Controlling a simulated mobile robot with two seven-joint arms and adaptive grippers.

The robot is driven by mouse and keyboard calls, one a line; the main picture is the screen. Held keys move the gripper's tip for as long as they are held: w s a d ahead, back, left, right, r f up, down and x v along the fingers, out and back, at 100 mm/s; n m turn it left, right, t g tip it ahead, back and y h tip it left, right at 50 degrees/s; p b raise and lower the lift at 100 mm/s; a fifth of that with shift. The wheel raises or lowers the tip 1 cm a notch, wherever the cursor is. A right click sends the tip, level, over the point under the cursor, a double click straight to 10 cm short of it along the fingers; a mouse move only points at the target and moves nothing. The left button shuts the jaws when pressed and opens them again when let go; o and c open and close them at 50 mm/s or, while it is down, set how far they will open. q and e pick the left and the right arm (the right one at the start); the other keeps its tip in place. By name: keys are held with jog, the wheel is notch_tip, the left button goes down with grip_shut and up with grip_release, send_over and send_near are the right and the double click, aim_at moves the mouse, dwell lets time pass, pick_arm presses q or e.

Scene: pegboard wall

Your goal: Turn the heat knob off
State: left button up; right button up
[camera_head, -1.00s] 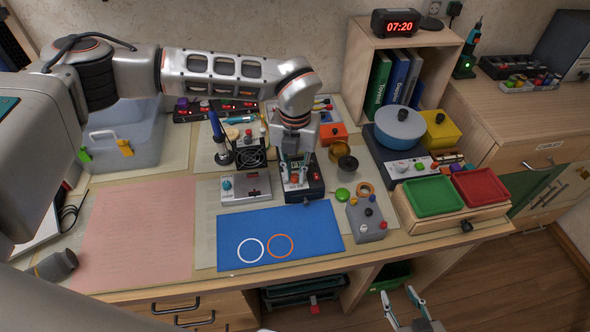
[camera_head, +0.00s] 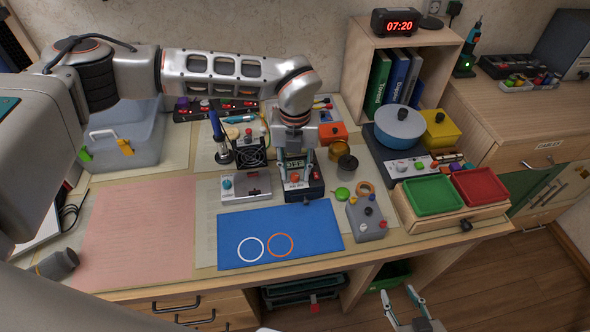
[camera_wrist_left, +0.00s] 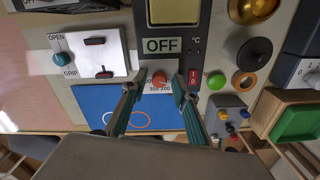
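The heat knob (camera_wrist_left: 159,79) is a round orange-red knob on a dark control unit (camera_head: 303,192). In the left wrist view it sits below an OFF label (camera_wrist_left: 162,46) and above the marks 300 and 200. In the head view the knob shows as a small red spot (camera_head: 295,178). My left gripper (camera_wrist_left: 156,88) is open, one finger on each side of the knob, with visible gaps; I cannot tell the height of its tips above the panel. It also shows above the unit in the head view (camera_head: 295,168). My right gripper (camera_head: 398,293) is open and empty, low before the bench.
A grey box with a teal knob (camera_head: 246,186) stands left of the unit.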

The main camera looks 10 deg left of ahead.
aim_at(295, 175)
dwell(0.3)
pick_arm(q)
notch_tip(295, 175, up, 12)
dwell(0.5)
dwell(0.4)
